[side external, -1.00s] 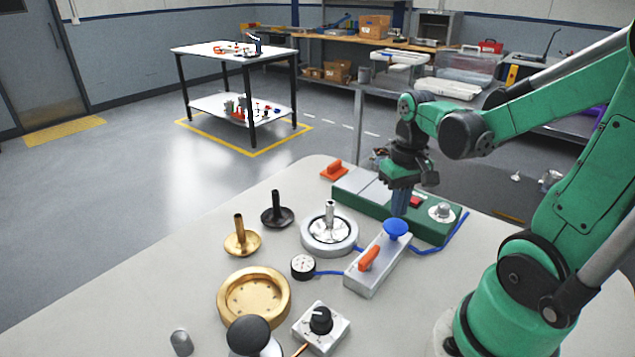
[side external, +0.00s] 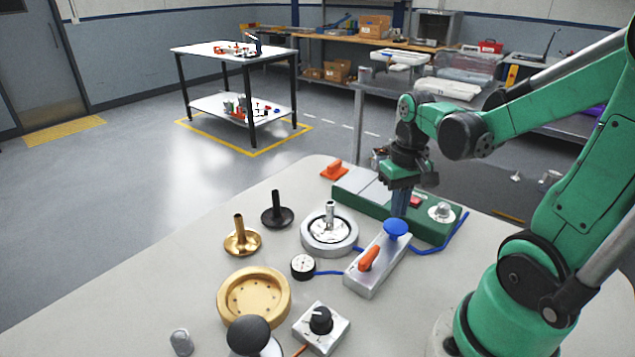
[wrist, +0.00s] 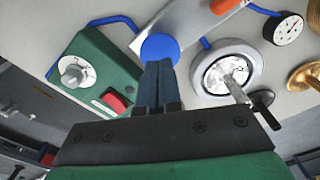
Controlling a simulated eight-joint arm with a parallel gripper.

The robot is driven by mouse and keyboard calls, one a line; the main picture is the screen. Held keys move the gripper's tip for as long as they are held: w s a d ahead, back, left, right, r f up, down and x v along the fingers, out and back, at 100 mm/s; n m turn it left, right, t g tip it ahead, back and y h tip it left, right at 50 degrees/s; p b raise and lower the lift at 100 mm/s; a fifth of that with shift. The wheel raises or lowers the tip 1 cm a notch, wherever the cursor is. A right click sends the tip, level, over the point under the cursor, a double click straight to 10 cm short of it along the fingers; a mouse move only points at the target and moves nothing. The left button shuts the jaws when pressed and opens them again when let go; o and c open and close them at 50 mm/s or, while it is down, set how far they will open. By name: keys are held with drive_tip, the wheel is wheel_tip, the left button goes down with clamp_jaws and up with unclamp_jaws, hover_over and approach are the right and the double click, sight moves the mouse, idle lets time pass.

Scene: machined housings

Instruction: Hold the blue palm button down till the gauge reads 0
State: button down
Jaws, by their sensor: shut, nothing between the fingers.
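The blue palm button (side external: 397,229) is on the far end of a grey block (side external: 372,272) that also carries an orange lever (side external: 369,258). It also shows in the wrist view (wrist: 159,47). My gripper (side external: 399,212) is shut and empty, pointing down with its fingertips at the top of the blue button. In the wrist view the fingertips overlap the button's edge; I cannot tell how far it is pressed. The round gauge (side external: 303,267) has a white dial in the wrist view (wrist: 289,30), but its reading is too small to tell.
A green box (side external: 345,196) with a red button and a silver knob stands behind. A steel round housing (side external: 329,236), a brass ring (side external: 254,297), brass and black stemmed parts, and a dial box (side external: 321,327) stand left and in front. Blue hoses run from the block.

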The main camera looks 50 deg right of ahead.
sight(395, 224)
drive_tip(key=shift+f, duration=1.4)
idle(0.5)
drive_tip(key=shift+r, duration=2.95)
drive_tip(key=w+a+r+n+t, duration=0.1)
drive_tip(key=w+a+n+t, duration=0.2)
drive_tip(key=a, duration=0.3)
drive_tip(key=w+a+r+n+t, duration=0.1)
drive_tip(key=w+a+n+t, duration=0.2)
drive_tip(key=a, duration=0.3)
drive_tip(key=shift+a+r+t, duration=0.3)
drive_tip(key=shift+t, duration=0.3)
